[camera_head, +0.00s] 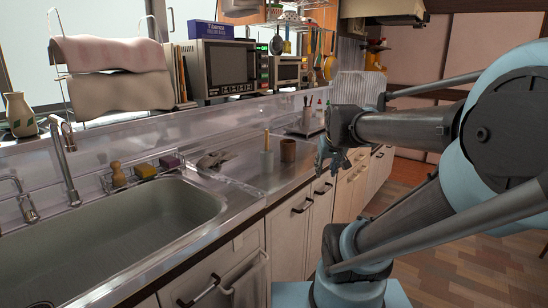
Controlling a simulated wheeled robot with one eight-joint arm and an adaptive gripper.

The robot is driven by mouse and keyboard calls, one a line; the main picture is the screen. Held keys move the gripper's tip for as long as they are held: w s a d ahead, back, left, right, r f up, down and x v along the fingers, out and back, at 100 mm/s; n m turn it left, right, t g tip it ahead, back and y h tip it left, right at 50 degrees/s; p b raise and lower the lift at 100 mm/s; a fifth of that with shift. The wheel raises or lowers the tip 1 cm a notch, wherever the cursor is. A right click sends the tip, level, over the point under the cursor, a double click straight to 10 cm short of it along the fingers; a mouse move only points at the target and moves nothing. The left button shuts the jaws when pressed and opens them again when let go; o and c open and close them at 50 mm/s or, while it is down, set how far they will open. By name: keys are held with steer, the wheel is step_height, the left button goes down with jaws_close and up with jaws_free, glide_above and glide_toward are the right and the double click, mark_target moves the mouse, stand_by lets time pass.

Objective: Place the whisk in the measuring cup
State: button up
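A slim upright item with a thin handle and a pale, wider lower end (266,158) stands on the steel counter right of the sink; it may be the whisk, but it is too small to be sure. Right beside it stands a brown cup (288,151), which may be the measuring cup; I see no markings on it. My gripper (331,168) hangs to the right of the brown cup, near the counter's front edge, pointing down. Its fingers look spread, with nothing seen between them.
The empty sink (120,235) fills the left, with a faucet (65,165) behind it. A brush (118,175) and sponges (145,171) line its back edge. A grey crumpled item (213,160) lies left of the upright item. Microwaves (228,65) stand on the back ledge.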

steer(key=s+f+g, duration=0.4)
steer(key=s+f, duration=0.8)
steer(key=s, duration=0.4)
steer(key=shift+s+d+m, duration=0.2)
steer(key=shift+d+m, duration=0.2)
steer(key=shift+d, duration=0.05)
